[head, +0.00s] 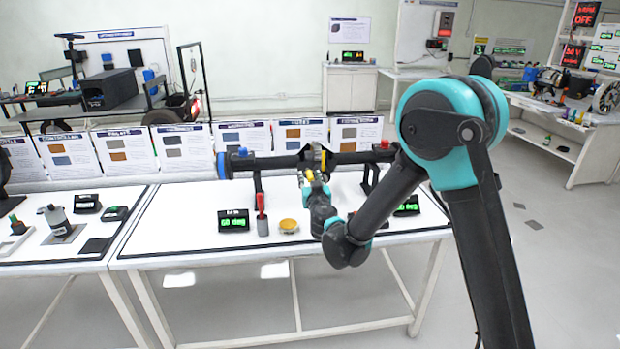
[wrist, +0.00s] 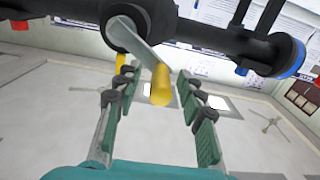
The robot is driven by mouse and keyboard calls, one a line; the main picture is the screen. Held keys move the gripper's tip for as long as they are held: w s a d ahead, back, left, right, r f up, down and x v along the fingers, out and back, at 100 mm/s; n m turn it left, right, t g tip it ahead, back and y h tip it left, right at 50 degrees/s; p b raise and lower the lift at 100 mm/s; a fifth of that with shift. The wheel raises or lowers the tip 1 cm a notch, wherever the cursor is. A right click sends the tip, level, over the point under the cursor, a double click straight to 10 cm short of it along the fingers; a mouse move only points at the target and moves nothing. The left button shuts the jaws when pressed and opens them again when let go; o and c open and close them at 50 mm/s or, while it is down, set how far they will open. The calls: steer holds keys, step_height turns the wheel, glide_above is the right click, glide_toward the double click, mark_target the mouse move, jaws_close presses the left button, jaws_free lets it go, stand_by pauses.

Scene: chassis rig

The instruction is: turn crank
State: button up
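The crank is on a dark horizontal shaft (head: 272,163) above the white table. In the wrist view, its grey crank arm (wrist: 137,42) slants down from a round black hub to a yellow handle (wrist: 161,86). My gripper (wrist: 155,92) is open, with green-padded fingers on either side of the handle in this view. Gaps show between the handle and both fingers, so it is not gripped. How deep the handle lies between the fingers is unclear. In the head view, my gripper (head: 311,180) is at the middle of the shaft, where the crank is small and partly hidden.
Black stands (head: 259,184) hold the shaft. On the white table (head: 180,215) are a green-lit display (head: 233,220), a red-handled tool in a grey holder (head: 262,215) and a yellow round piece (head: 288,226). Information cards (head: 186,147) line the back edge.

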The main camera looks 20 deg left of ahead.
steer(key=shift+w, duration=0.1)
steer(key=shift+c, duration=0.6)
jaws_close()
steer(key=shift+a+f, duration=0.1)
steer(key=shift+a, duration=0.15)
